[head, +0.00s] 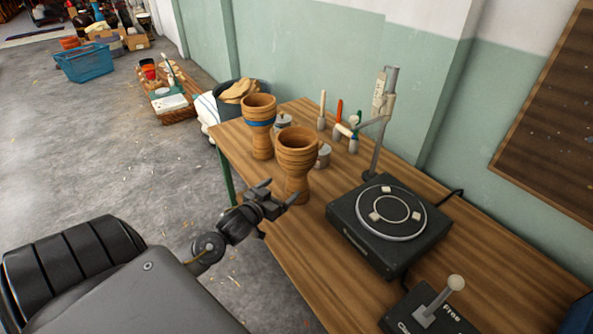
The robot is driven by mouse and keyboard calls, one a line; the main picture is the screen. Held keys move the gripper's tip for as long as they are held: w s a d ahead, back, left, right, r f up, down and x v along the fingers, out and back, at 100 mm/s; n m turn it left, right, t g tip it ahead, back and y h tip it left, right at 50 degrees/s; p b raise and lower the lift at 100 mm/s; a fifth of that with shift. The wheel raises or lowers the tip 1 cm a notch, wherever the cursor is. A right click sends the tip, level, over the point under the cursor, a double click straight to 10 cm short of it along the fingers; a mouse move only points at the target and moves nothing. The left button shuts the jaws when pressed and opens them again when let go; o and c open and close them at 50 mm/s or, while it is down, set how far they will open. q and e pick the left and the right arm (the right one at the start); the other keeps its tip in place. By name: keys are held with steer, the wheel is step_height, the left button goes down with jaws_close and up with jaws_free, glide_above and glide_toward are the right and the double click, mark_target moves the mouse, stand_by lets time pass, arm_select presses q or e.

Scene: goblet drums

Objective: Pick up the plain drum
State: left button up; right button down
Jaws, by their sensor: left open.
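The plain drum (297,160) is a brown wooden goblet shape with no coloured band. It stands upright near the left front edge of the wooden table. A second goblet drum (260,141), with a blue band below its rim, stands upright behind it to the left. My left gripper (279,194) is open at the table's front edge, beside the lower part of the plain drum. Its fingers point toward the drum's stem, and I cannot tell whether they touch it. My right gripper is not in view.
A black turntable device (346,231) with a metal post (377,150) stands right of the drums on the table (285,248). A joystick box (425,316) is nearer. Small jars and upright tools (339,117) stand behind. A dark bin (224,106) is past the table's left end.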

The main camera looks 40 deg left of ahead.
mark_target(292, 178)
arm_select(q)
steer(key=shift+w+a+f, duration=0.15)
steer(key=shift+w+f, duration=0.1)
steer(key=shift+w, duration=1.2)
steer(key=shift+w+a+f, duration=0.2)
steer(key=shift+w, duration=1.2)
steer(key=shift+w+a+f, duration=0.15)
steer(key=shift+w+f, duration=0.1)
steer(key=shift+w, duration=1.2)
steer(key=c, duration=1.4)
steer(key=shift+r, duration=0.1)
steer(key=shift+c, duration=0.5)
steer(key=shift+r, duration=0.1)
